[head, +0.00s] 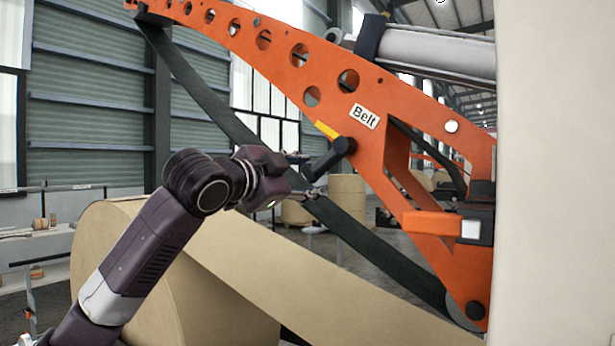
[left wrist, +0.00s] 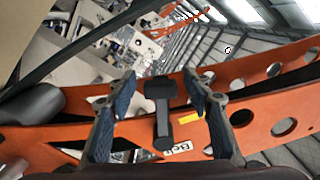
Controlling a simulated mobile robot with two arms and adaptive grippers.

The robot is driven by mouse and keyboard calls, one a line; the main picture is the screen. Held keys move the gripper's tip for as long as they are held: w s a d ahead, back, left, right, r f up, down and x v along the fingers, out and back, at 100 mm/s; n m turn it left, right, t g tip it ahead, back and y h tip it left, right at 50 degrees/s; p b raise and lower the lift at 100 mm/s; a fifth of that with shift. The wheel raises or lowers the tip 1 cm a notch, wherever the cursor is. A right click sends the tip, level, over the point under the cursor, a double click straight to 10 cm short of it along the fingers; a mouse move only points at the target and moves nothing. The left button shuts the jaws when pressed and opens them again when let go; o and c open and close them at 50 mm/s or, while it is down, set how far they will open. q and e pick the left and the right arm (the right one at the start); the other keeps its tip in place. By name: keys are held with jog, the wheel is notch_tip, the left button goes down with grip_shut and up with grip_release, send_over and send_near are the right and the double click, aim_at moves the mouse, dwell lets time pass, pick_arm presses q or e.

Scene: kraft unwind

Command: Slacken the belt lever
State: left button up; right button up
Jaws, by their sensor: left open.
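The belt lever (head: 328,160) is a short black handle on a round hub, on the side of the orange arm beside the "Belt" label (head: 364,117). In the head view it slants down and left from its hub. My left gripper (head: 308,177) is at the handle's lower left end, its fingers apart. In the left wrist view the lever (left wrist: 161,110) stands between the two spread fingers of my left gripper (left wrist: 160,84), with a gap on each side. A yellow mark (head: 326,130) sits on the orange arm by the hub. My right gripper is out of view.
The orange arm (head: 290,60) spans the upper view. A dark belt (head: 375,245) runs diagonally behind my gripper. A large kraft roll (head: 190,290) and its paper web lie below. A pale surface (head: 555,170) blocks the right side.

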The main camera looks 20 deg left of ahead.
pick_arm(q)
jog(key=s+a, duration=0.1)
jog(key=s, duration=1)
jog(key=shift+s+a, duration=0.3)
jog(key=shift+s, duration=0.1)
